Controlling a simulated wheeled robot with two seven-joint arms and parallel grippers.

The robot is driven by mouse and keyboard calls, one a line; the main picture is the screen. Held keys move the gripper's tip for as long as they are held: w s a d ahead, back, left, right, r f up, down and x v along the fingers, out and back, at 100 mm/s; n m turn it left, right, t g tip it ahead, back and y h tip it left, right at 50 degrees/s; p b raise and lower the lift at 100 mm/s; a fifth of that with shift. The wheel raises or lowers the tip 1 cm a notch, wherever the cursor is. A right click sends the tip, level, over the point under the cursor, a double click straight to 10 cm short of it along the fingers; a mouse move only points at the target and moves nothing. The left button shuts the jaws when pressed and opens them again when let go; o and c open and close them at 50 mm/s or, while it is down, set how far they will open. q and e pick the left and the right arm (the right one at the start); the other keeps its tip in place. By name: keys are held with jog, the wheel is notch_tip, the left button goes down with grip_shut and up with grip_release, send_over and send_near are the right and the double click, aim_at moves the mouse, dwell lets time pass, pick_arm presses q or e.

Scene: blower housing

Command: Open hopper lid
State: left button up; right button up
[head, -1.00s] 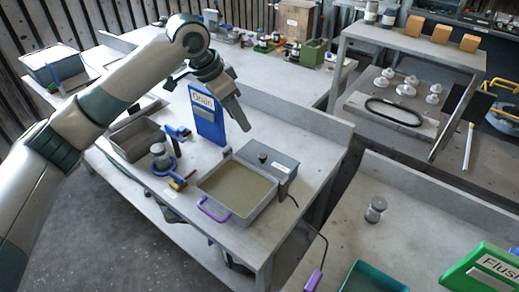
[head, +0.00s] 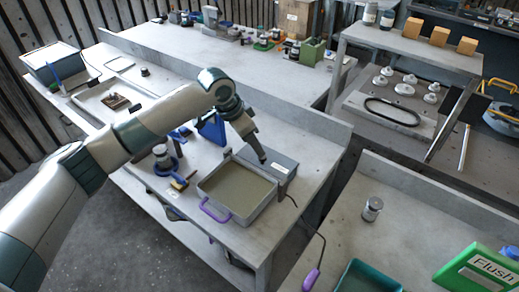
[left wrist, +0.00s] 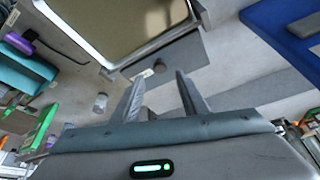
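A grey box (head: 280,170) with a flat, closed-looking top stands on the middle bench, against the back side of a grey tray (head: 207,187) with tan contents and a purple handle. No label shows which is the hopper; the box top may be its lid. My left gripper (head: 262,158) points down at the box top and partly hides it. In the left wrist view the two fingers (left wrist: 160,95) are apart with nothing between them. The box top (left wrist: 185,62) and its small dark knob (left wrist: 158,66) lie just beyond the fingertips. Contact cannot be told. My right gripper is not in view.
A blue sign board (head: 213,130) stands behind my left arm. A blue-ringed stand (head: 164,160) is left of the tray. A jar (head: 372,208) and green "Flush" sign (head: 478,272) are on the right bench.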

pick_arm(q)
jog(key=shift+p+x, duration=0.7)
jog(key=shift+x, duration=2.25)
jog(key=shift+c, duration=0.6)
grip_shut()
